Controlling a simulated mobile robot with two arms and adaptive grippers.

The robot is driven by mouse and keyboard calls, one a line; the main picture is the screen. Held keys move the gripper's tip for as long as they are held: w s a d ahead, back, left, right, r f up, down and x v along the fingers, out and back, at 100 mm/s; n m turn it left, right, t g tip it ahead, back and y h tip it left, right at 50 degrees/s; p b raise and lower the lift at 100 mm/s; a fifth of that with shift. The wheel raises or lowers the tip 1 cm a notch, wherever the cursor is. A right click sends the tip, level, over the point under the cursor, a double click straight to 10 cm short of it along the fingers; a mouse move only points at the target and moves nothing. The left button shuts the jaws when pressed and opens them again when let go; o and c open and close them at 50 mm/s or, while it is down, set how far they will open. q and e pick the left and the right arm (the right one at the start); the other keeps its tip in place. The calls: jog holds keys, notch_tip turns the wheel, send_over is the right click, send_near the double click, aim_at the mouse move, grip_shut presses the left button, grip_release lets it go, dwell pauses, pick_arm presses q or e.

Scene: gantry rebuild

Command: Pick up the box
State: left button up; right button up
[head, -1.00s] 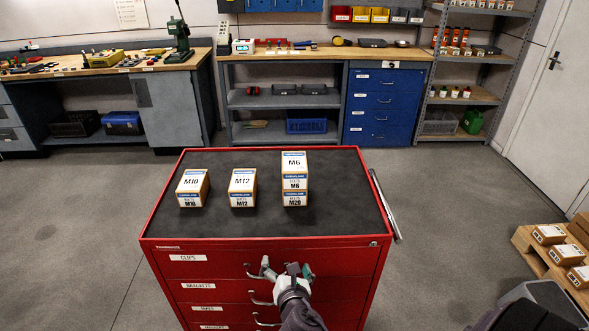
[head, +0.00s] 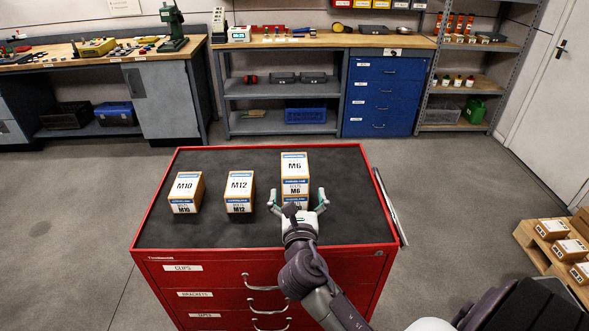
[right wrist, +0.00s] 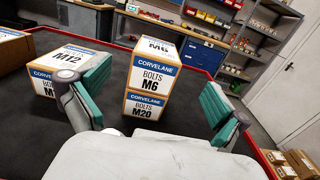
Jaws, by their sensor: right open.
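Boxes of bolts stand on the black top of a red tool cabinet (head: 345,225). The M6 box (head: 295,165) sits on top of the M20 box (head: 291,202); both also show in the right wrist view, M6 (right wrist: 152,74) above M20 (right wrist: 144,107). The M10 box (head: 186,191) and the M12 box (head: 239,190) stand to their left. My right gripper (head: 298,194) is open, with its fingers spread at the near side of the stack. In the right wrist view the stack stands beyond and between the open fingers. My left gripper is not in view.
A wooden pallet with several boxes (head: 553,229) is on the floor at the right. A workbench (head: 325,41) and blue drawers (head: 381,98) stand at the back. The cabinet top right of the stack is clear.

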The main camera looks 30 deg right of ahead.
aim_at(295, 167)
jog(key=x, duration=0.4)
jog(key=shift+w+d, duration=0.1)
jog(key=shift+w, duration=0.15)
jog(key=shift+w+d+f+p, duration=0.1)
jog(key=shift+w+d+p, duration=0.15)
jog(key=shift+w+p, duration=0.15)
jog(key=x, duration=0.4)
jog(key=shift+w+f+p, duration=0.15)
jog(key=shift+w+p, duration=0.15)
jog(key=shift+p, duration=0.1)
jog(key=shift+w+d, duration=0.1)
jog(key=shift+w, duration=0.1)
jog(key=shift+s, duration=0.1)
jog(key=shift+c, duration=0.7)
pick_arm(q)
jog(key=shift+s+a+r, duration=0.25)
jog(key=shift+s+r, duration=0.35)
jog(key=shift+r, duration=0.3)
pick_arm(e)
jog(key=c, duration=1.5)
jog(key=shift+o, duration=0.2)
